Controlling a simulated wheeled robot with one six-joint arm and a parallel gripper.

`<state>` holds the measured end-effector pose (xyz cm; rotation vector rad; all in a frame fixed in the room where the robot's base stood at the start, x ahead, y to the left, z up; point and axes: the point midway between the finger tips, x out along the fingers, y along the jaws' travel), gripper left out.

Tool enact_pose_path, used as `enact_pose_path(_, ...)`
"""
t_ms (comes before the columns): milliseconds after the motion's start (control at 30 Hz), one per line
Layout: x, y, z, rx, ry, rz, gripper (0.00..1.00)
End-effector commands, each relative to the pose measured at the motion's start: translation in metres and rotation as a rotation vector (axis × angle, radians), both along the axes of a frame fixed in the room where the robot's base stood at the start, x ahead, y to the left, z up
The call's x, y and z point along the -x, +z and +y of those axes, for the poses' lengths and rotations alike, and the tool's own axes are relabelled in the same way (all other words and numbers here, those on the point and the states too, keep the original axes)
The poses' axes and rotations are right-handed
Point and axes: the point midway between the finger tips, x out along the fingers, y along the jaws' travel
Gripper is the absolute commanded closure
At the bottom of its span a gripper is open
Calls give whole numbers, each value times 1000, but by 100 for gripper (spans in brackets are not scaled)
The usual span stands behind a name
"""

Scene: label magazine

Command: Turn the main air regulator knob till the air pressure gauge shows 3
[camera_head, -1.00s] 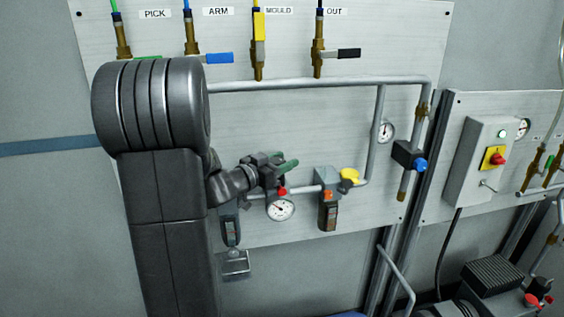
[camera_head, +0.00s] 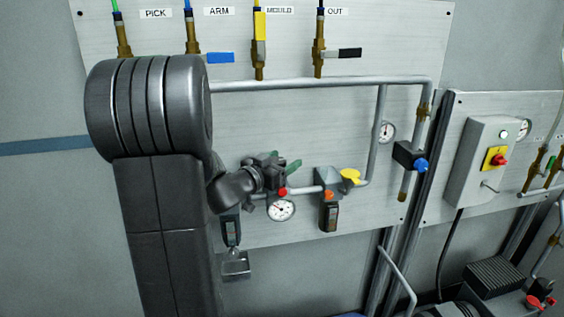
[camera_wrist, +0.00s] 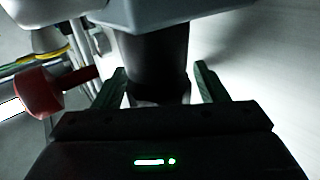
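My gripper (camera_head: 272,172) is at the panel, in front of the pipe's left end, and hides what is behind it there. In the wrist view its two green fingers (camera_wrist: 160,82) stand apart, one on each side of a dark round knob (camera_wrist: 158,58) under a grey body (camera_wrist: 175,12). A gap shows at the right finger; whether the left finger touches is unclear. The knob looks like the regulator knob.
A red knob (camera_wrist: 38,93) is close left of the fingers; it also shows above the gauge (camera_head: 282,192). Right of it are a grey unit with a yellow part (camera_head: 350,176), a second gauge (camera_head: 386,132) and a blue knob (camera_head: 421,165). Labelled valves line the top.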

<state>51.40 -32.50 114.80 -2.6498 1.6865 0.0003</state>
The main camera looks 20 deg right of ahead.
Motion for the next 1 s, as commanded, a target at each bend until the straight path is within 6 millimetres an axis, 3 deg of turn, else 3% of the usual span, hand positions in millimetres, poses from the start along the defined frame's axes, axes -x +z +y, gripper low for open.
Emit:
enact_pose_path(267,5,0,13,1,3,0,34)
enact_pose_path(700,44,-1,98,0,5,-1,34)
enact_pose_path(1000,57,0,123,0,1,0,34)
